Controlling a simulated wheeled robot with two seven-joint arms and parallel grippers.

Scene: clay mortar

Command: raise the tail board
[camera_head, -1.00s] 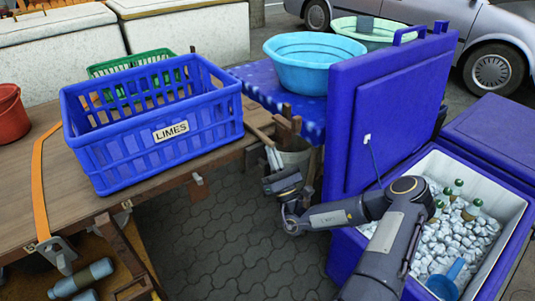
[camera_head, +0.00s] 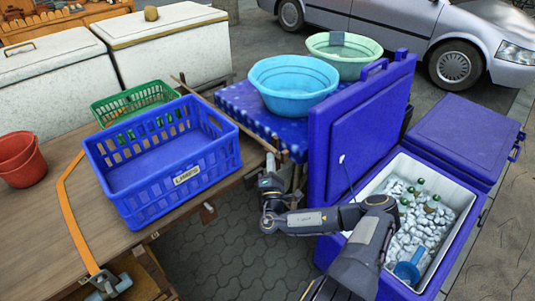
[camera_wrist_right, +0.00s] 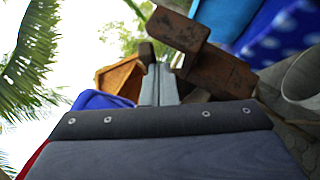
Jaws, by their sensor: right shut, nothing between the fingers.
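The wooden cart bed (camera_head: 60,235) runs along the left in the head view. I cannot clearly tell the tail board from its other wooden parts. My right gripper (camera_head: 269,162) is upright beside the bed's right end, near a thin wooden bar (camera_head: 228,112) and wooden pieces. In the right wrist view its fingers (camera_wrist_right: 159,84) are shut and empty, pointing away from the camera. Brown wooden blocks (camera_wrist_right: 215,70) stand close to the right of the fingers; contact cannot be told. My left gripper is out of view.
A blue lime crate (camera_head: 165,160), a green crate (camera_head: 128,103) and a red bucket (camera_head: 20,160) stand on the bed. A blue-clothed table (camera_head: 245,105) holds basins (camera_head: 293,85). An open blue cooler (camera_head: 325,160) of ice stands right of my gripper.

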